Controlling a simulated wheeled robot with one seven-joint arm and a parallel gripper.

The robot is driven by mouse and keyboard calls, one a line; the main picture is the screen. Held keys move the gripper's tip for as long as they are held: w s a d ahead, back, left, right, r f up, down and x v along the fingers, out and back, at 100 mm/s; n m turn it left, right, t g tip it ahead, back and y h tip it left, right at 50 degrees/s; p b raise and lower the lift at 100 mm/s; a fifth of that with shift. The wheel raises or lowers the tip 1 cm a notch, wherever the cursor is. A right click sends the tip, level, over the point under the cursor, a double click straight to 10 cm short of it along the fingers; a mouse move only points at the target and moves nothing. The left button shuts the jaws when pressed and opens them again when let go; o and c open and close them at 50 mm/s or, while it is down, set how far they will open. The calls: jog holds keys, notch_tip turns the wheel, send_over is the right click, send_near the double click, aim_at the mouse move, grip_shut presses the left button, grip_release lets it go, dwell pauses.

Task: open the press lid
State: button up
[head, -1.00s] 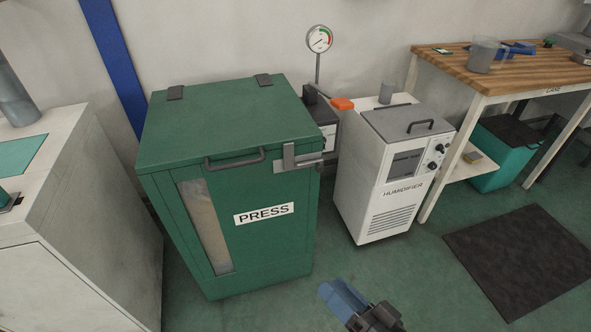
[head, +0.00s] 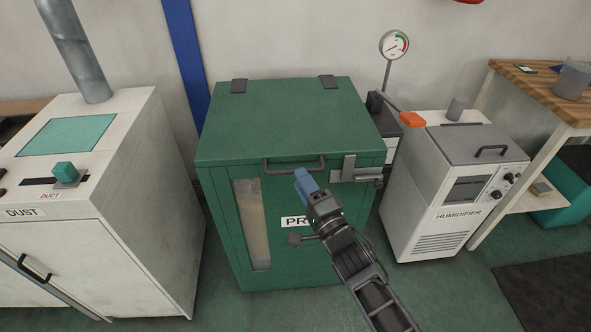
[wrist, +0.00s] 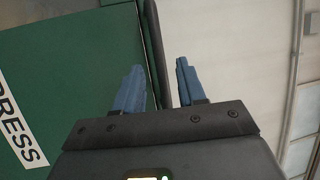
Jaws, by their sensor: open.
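The press (head: 215,215) is a green cabinet with a flat green lid (head: 285,115), which is down. A grey bar handle (head: 275,171) runs along the lid's front edge, with a grey latch (head: 349,170) to its right.
The white dust cabinet (head: 150,200) stands at the left, with a gap to the press. The humidifier (head: 430,190) is close on the right. A gauge (head: 394,45) on a post and an orange-ended lever (head: 412,119) stand between press and humidifier. A wooden-topped table (head: 535,90) is far right.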

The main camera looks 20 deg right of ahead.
jog(key=shift+x, duration=2.15)
grip_shut()
